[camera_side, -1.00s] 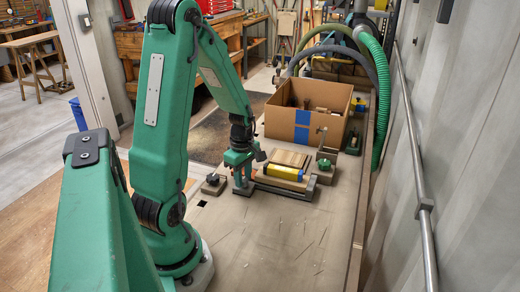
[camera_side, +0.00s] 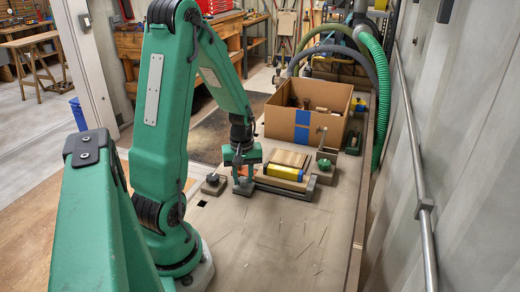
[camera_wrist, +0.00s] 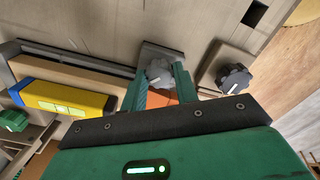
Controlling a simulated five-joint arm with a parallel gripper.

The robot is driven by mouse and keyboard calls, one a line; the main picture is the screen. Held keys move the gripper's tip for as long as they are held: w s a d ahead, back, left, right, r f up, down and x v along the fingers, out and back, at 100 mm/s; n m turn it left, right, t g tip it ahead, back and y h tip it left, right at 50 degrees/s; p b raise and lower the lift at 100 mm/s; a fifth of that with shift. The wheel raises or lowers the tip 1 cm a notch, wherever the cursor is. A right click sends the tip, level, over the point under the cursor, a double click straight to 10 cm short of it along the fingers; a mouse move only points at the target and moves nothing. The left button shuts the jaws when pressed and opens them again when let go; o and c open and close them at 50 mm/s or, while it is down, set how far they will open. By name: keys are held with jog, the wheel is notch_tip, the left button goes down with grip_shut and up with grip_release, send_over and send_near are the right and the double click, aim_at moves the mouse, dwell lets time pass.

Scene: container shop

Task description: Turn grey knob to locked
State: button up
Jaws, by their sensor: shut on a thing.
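The grey knob (camera_wrist: 160,72) sits on a flat grey plate (camera_wrist: 163,52) in the wrist view. My gripper (camera_wrist: 160,82) is shut on it, with one green finger on each side. The fingers hide part of the knob's sides, and I cannot read any locked mark by it. In the side view my gripper (camera_side: 244,186) points down at the bench, just left of the clamp fixture, and hides the knob.
A dark knob (camera_wrist: 234,78) on its own plate stands close by; it also shows in the side view (camera_side: 213,179). A yellow and blue block (camera_wrist: 62,98) and a green knob (camera_wrist: 14,120) are on the other side. An open cardboard box (camera_side: 290,126) stands behind. The front bench is clear.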

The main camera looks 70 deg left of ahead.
aim_at(243, 179)
jog(key=m, duration=0.4)
jog(key=shift+m, duration=0.4)
jog(key=m, duration=0.4)
jog(key=shift+m, duration=0.3)
jog(key=o, duration=1)
jog(key=shift+r, duration=3.9)
